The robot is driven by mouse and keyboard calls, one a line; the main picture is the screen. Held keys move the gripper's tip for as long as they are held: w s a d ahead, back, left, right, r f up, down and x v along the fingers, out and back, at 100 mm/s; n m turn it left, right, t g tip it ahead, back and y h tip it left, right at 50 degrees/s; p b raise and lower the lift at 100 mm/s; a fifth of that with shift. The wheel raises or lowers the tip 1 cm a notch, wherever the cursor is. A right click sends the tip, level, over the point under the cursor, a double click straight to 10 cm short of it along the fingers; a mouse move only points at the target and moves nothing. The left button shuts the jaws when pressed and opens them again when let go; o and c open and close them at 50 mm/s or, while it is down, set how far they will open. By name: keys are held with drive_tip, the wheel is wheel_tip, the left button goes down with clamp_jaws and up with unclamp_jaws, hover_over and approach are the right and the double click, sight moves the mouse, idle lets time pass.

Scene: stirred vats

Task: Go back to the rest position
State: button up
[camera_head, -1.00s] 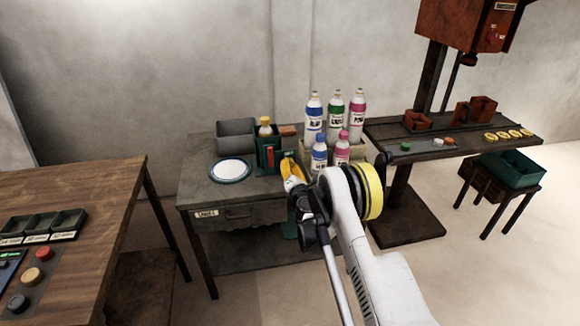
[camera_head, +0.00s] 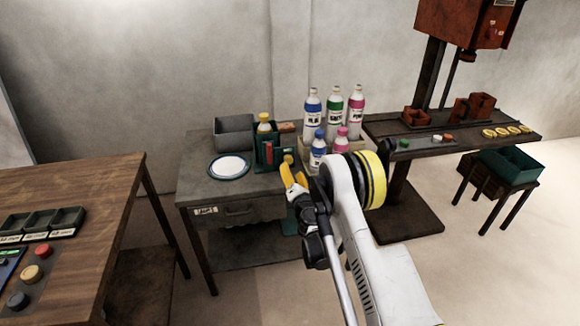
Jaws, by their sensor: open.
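My gripper (camera_head: 290,174) has yellow fingers and is at the front right of the grey metal table (camera_head: 201,187). It is open, and I see nothing held in it. It is close in the picture to a green holder (camera_head: 262,150) with a yellow-capped bottle (camera_head: 264,124) in it. My white arm reaches in from the bottom right and hides part of the table's right end.
Several labelled bottles (camera_head: 334,112) stand at the table's back right. A white plate (camera_head: 230,166) and a grey bin (camera_head: 233,132) are on the left. A wooden bench (camera_head: 90,195) with buttons is at left, a red press (camera_head: 465,25) at right. Floor is clear lower right.

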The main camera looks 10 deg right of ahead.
drive_tip(key=shift+s, duration=0.6)
drive_tip(key=shift+r, duration=0.1)
